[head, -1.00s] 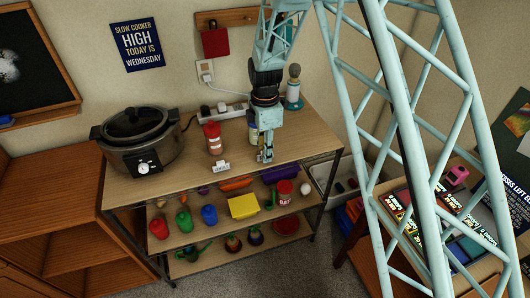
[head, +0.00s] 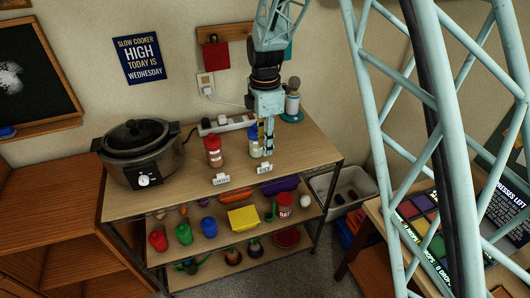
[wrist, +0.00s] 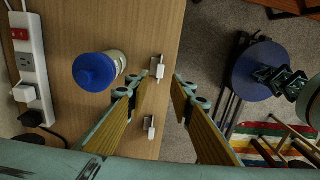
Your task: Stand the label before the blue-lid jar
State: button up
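The blue-lid jar (head: 254,146) stands on the top shelf, partly hidden behind my gripper; its blue lid (wrist: 95,72) shows in the wrist view. A small white label (head: 264,169) stands upright before it near the shelf's front edge; it also shows in the wrist view (wrist: 158,69). My gripper (head: 266,155) points down just above and behind this label. In the wrist view its fingers (wrist: 160,84) are apart, with the label just beyond the gap and nothing clearly held. A second label (head: 221,180) stands before a red-lidded jar (head: 213,152).
A slow cooker (head: 140,152) stands on the left of the top shelf (head: 185,188). A power strip (head: 228,123) lies at the back by the wall. A bottle on a teal base (head: 293,101) is at the back right. Coloured items fill the lower shelves.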

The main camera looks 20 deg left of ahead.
jog(key=shift+r, duration=1.05)
jog(key=shift+d, duration=0.1)
